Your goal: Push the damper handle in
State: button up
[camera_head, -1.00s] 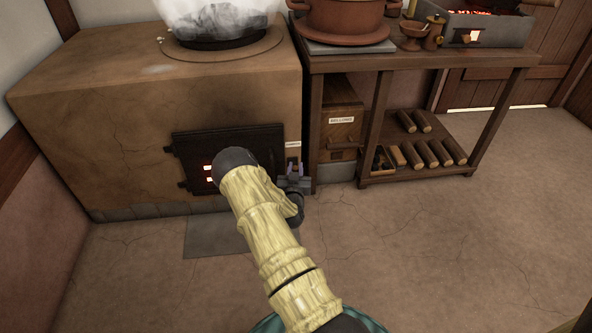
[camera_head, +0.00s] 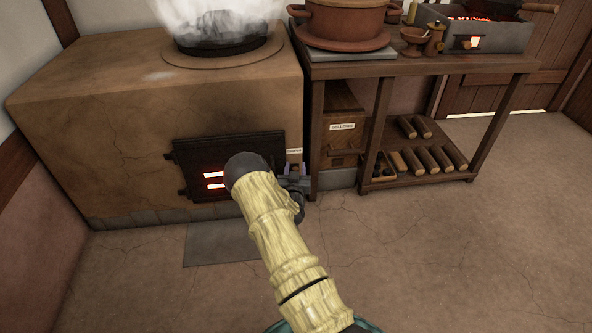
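A small label (camera_head: 294,151), apparently marking the damper, sits on the right end of the clay stove's front (camera_head: 120,130), beside the dark fire door (camera_head: 185,165). My gripper (camera_head: 294,169) is right below the label, close to the stove front. Its two bluish fingertips stand apart, with a small brownish part between them that may be the damper handle. The handle is too small and too covered to tell how far it sticks out or whether a finger touches it. My arm hides part of the fire door.
A wooden table (camera_head: 440,62) with a pot (camera_head: 345,22) stands right of the stove. Under it are a bellows box (camera_head: 341,140) and several logs (camera_head: 428,158). A grey floor slab (camera_head: 215,244) lies before the stove. The floor at right is clear.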

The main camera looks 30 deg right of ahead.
jog(key=p+v, duration=0.8)
jog(key=v, duration=0.9)
jog(key=shift+s+a, duration=0.15)
jog(key=shift+s, duration=0.05)
